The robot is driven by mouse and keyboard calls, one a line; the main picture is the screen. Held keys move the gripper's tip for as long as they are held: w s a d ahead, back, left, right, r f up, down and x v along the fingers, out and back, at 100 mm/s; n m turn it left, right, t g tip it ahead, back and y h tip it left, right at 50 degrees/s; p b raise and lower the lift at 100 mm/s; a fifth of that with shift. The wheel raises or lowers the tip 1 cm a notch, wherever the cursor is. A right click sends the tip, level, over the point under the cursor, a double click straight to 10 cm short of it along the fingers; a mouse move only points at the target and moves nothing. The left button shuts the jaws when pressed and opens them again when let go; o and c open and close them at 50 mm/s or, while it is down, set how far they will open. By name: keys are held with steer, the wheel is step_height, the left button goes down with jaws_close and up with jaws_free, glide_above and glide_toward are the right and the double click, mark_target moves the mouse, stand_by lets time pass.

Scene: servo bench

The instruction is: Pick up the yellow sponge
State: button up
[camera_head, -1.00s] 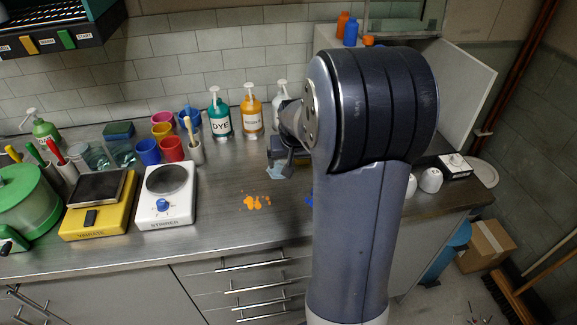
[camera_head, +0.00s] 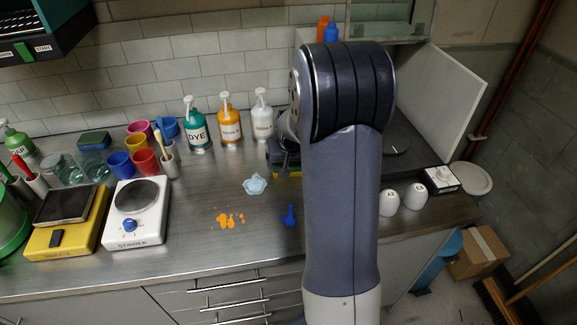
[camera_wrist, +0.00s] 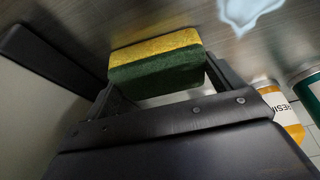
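The yellow sponge (camera_wrist: 155,62) has a yellow layer and a dark green layer. In the wrist view it lies in front of my gripper (camera_wrist: 160,80), between the two fingertips. The fingers are wide apart, one near each end of the sponge, and I cannot tell whether they touch it. In the head view my gripper (camera_head: 283,158) is low over the bench at the back, mostly hidden by my arm. A small yellow strip of the sponge (camera_head: 294,174) shows below it.
A pale blue puddle (camera_head: 256,184), orange splashes (camera_head: 229,219) and a blue splash (camera_head: 289,216) mark the bench. Pump bottles (camera_head: 231,125) stand behind, left of my gripper. A dark slab (camera_wrist: 55,60) is beside it in the wrist view.

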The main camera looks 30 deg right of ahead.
steer(key=c, duration=0.5)
steer(key=shift+r, duration=0.1)
step_height(320, 180, up, 10)
steer(key=shift+b, duration=0.4)
